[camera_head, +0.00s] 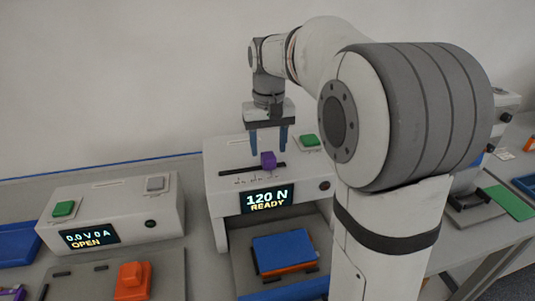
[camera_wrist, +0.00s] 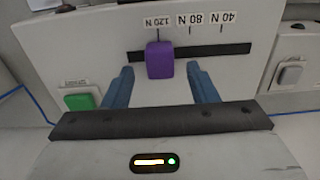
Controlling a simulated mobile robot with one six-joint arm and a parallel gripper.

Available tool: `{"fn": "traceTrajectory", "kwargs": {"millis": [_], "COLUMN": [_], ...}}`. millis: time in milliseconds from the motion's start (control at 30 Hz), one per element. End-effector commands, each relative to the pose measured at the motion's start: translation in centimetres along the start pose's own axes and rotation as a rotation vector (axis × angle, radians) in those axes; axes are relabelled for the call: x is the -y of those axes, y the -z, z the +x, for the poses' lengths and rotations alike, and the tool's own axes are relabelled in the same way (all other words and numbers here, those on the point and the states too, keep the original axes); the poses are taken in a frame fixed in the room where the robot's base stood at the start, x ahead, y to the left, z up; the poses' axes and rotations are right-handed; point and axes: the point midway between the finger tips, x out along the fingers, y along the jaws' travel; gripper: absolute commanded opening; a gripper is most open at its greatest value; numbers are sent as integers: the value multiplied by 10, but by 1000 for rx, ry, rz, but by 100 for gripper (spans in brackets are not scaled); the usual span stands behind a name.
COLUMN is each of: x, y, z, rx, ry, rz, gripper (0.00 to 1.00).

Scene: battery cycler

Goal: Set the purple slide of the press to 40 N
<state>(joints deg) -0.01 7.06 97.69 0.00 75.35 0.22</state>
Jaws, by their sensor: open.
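The purple slide (camera_head: 268,160) sits in a dark slot on top of the white press (camera_head: 222,180). In the wrist view, where the labels appear upside down, the purple slide (camera_wrist: 160,60) is at the 120 N mark (camera_wrist: 158,22). The 80 N mark (camera_wrist: 190,19) and the 40 N mark (camera_wrist: 229,17) lie to its right. The press display (camera_head: 267,199) reads 120 N, READY. My gripper (camera_head: 268,149) is open above the press, pointing down. In the wrist view its blue fingers (camera_wrist: 160,76) stand either side of the slide, with gaps on both sides.
A green button (camera_head: 310,140) is on the press top, right of the slide. Blue and orange blocks (camera_head: 283,250) lie under the press. A white cycler (camera_head: 110,208) at left shows 0.0 V 0 A, OPEN. An orange part (camera_head: 131,280) stands in front of it.

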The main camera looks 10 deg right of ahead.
Motion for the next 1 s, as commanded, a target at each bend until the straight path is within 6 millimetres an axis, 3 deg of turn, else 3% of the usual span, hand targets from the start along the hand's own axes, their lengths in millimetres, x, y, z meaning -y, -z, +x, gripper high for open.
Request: {"fn": "traceTrajectory", "kwargs": {"millis": [233,567,1000], "x": [0,1,1], "y": [-1,0,0], "z": [31,37,36], "rx": [1,-2,-2], "ry": [0,0,0], "rz": [-1,-1,-2], "gripper": [53,53,18]}}
